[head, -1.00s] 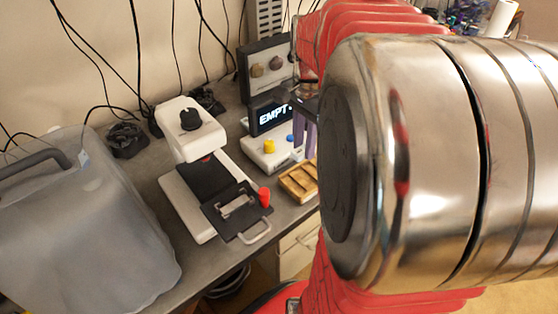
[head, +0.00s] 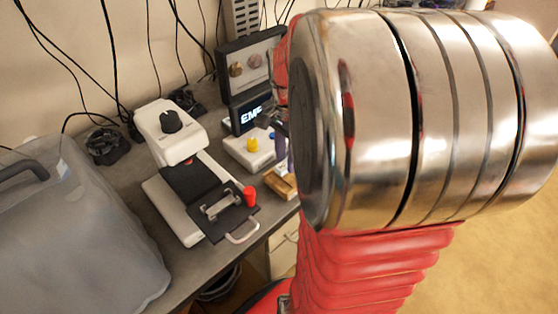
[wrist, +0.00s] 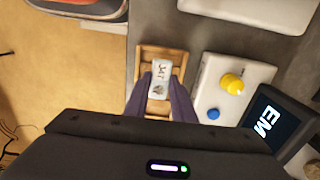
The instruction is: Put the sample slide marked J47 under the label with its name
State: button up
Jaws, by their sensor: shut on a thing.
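The sample slide (wrist: 159,76) is a small white piece with dark markings that look like J47 and a dark spot. In the wrist view it lies between the purple fingers of my gripper (wrist: 161,88), which is shut on it. The slide is over or in a wooden rack (wrist: 176,53); I cannot tell whether it touches the rack. In the head view the rack (head: 281,185) is partly hidden behind my arm, and only a bit of a purple finger (head: 281,152) shows above it. The slide is hidden there. No name label is readable.
A white device with yellow and blue knobs (head: 237,149) stands beside the rack, with a dark display (head: 249,113) reading "EM…". A white instrument with a black stage (head: 228,208) and red knob is left of it. A large grey translucent container (head: 75,235) fills the desk's left.

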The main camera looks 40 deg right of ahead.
aim_at(286, 163)
jog(key=shift+f, duration=1.85)
jog(key=shift+f, duration=0.1)
jog(key=o, duration=1)
notch_tip(286, 163, up, 12)
jog(key=shift+r, duration=0.15)
jog(key=shift+a, duration=0.1)
